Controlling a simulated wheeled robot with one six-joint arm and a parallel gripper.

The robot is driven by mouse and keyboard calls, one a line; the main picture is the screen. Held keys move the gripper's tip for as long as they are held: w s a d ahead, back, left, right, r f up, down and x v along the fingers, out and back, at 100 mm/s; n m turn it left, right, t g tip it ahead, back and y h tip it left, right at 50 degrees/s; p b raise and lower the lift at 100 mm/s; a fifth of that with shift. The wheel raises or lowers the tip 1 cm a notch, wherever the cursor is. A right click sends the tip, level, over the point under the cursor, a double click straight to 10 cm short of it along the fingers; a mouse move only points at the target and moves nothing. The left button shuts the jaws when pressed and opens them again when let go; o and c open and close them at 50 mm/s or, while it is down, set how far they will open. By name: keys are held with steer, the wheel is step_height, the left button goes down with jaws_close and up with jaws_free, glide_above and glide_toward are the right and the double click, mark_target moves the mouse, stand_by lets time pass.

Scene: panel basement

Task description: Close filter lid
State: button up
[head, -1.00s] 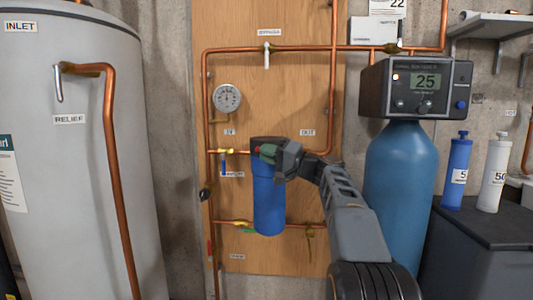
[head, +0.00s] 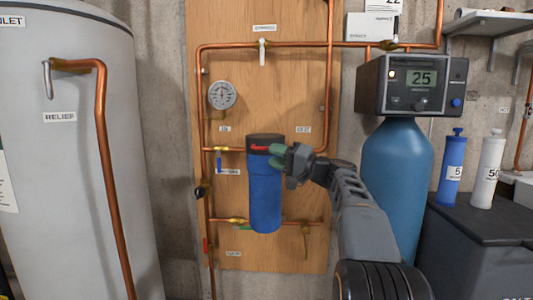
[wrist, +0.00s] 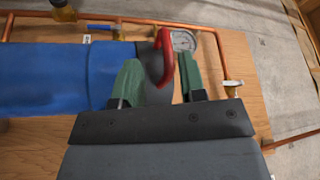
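The blue filter housing (head: 265,200) hangs upright on the wooden board, with a dark lid (head: 264,140) on top. A red handle (head: 262,148) lies across the front of the lid. My gripper (head: 278,156) is at the lid's right front side, its green fingertips by the handle's right part. In the wrist view, the red handle (wrist: 166,55) stands between the two spread green fingers, nearer the right one. The blue housing (wrist: 50,78) extends left there. The fingers are apart and do not appear clamped on the handle. Part of the lid's right side is hidden.
Copper pipes (head: 325,90) run around the housing on the board. A gauge (head: 222,95) and a blue-handled valve (head: 219,160) are to its left. A grey tank (head: 70,180) stands at left. A blue softener tank (head: 397,180) stands close to my arm at right.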

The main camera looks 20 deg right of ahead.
steer(key=p+v, duration=0.1)
steer(key=v, duration=0.8)
steer(key=shift+s+d, duration=0.2)
steer(key=shift+d, duration=0.1)
steer(key=s+a+r+g+h+p, duration=0.15)
steer(key=a+g+p, duration=0.25)
steer(key=a+p, duration=0.4)
steer(key=s+a+r+g+h+p, duration=0.1)
steer(key=s+a+g+h+p, duration=0.15)
steer(key=a+p, duration=0.5)
steer(key=s+a+r+n+g+h+p, duration=0.1)
steer(key=s+a+n+g+h+p, duration=0.1)
steer(key=s+h+p, duration=0.2)
steer(key=s+a+r+n+g+h+p, duration=0.1)
steer(key=s+h+p, duration=0.4)
steer(key=s+p, duration=0.6)
steer(key=a+n+g+p, duration=0.1)
steer(key=n+g+p, duration=0.1)
steer(key=p, duration=0.3)
steer(key=shift+p, duration=0.35)
